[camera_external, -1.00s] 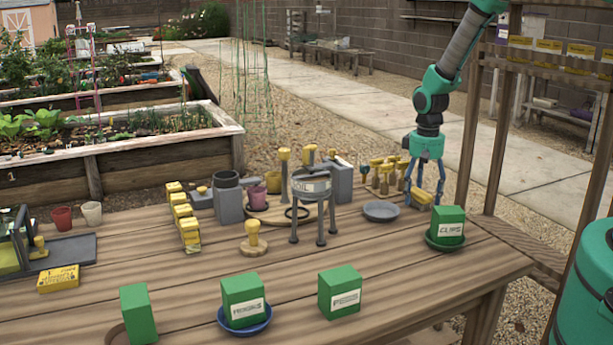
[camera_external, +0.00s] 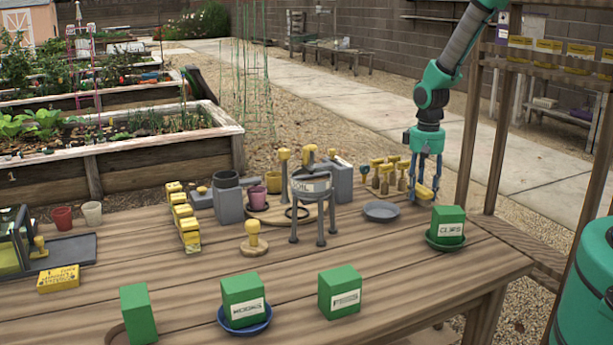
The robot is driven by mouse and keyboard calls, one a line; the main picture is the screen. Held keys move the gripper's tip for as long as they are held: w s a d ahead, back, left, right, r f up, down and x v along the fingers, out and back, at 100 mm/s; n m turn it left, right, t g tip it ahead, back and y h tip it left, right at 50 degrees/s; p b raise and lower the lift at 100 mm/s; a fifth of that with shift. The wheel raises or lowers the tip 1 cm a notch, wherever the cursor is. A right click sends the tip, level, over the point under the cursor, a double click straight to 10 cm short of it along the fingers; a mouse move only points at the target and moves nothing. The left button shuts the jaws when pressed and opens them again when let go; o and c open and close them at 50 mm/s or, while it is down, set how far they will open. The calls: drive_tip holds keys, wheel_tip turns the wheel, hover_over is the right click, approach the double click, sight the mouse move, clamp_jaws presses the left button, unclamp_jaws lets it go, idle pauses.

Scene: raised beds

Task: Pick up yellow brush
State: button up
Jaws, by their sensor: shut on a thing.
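My gripper (camera_external: 424,190) hangs pointing down at the back right of the wooden table. It is shut on a yellow brush (camera_external: 425,193), a small yellow block-like piece between its fingers. The fingers partly cover the brush. The brush is low over the tabletop; I cannot tell whether it still touches the wood. It is behind the green box marked CLIPS and to the right of the grey dish.
The green CLIPS box (camera_external: 447,222) stands on a green saucer (camera_external: 446,243) just in front. A grey dish (camera_external: 381,211) and several yellow-handled tools (camera_external: 388,174) are to the left. A wooden post (camera_external: 468,135) rises close on the right. The table's front middle (camera_external: 400,275) is clear.

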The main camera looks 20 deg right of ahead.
wheel_tip(320, 180, up, 3)
drive_tip(key=shift+s+f, duration=0.1)
drive_tip(key=shift+f, duration=0.1)
drive_tip(key=s, duration=0.5)
drive_tip(key=s+d+p, duration=0.1)
drive_tip(key=s, duration=0.4)
drive_tip(key=s+r+p, duration=0.1)
drive_tip(key=s, duration=0.4)
drive_tip(key=shift+s+d, duration=0.25)
drive_tip(key=shift+s, duration=0.1)
